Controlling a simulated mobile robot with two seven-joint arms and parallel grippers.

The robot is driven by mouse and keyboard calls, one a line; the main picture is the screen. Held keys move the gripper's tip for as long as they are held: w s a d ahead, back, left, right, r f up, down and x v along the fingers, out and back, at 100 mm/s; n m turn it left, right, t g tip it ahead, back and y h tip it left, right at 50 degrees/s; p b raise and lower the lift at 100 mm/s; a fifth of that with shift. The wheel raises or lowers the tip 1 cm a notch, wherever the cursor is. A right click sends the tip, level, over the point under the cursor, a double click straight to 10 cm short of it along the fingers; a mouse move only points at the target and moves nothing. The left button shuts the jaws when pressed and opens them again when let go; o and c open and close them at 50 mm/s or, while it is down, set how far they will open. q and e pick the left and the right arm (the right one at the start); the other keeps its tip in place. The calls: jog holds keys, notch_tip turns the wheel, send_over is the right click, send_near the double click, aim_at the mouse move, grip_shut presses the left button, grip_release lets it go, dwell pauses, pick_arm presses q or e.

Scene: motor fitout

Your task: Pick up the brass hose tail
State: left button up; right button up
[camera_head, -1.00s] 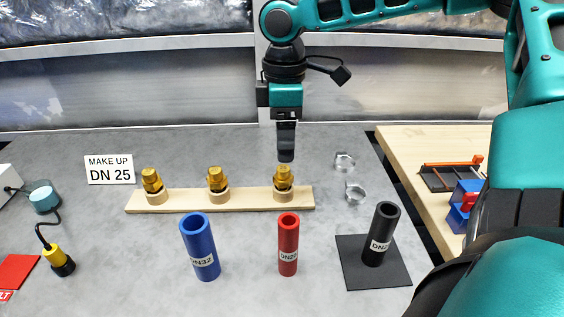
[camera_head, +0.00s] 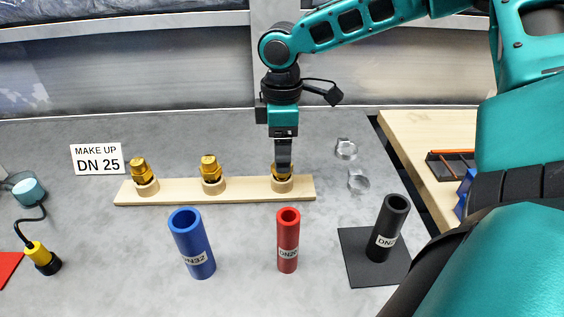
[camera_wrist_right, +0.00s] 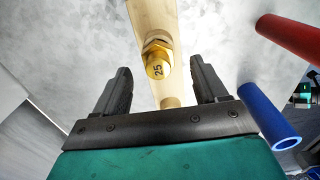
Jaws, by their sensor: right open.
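Three brass hose tails stand in round wooden seats on a wooden strip (camera_head: 246,188): a left one (camera_head: 139,167), a middle one (camera_head: 210,168) and a right one (camera_head: 276,170). My right gripper (camera_head: 283,172) is down at the right hose tail and partly hides it. In the right wrist view the jaws of my right gripper (camera_wrist_right: 162,88) are open, with a brass hose tail (camera_wrist_right: 158,58) marked 25 showing between and beyond the fingertips. My left gripper is out of view.
A blue DN32 hose (camera_head: 192,243), a red hose (camera_head: 288,240) and a black hose (camera_head: 388,228) stand in front. The black one is on a dark mat (camera_head: 365,270). Two clear rings (camera_head: 346,149) lie right of the strip. A sign (camera_head: 97,159) reads MAKE UP DN 25.

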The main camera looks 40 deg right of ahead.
notch_tip(320, 180, down, 5)
jog(key=shift+r+b, duration=0.2)
jog(key=shift+b, duration=0.1)
jog(key=c, duration=0.9)
jog(key=shift+c, duration=0.4)
jog(key=shift+w+r, duration=0.1)
jog(key=shift+r, duration=0.05)
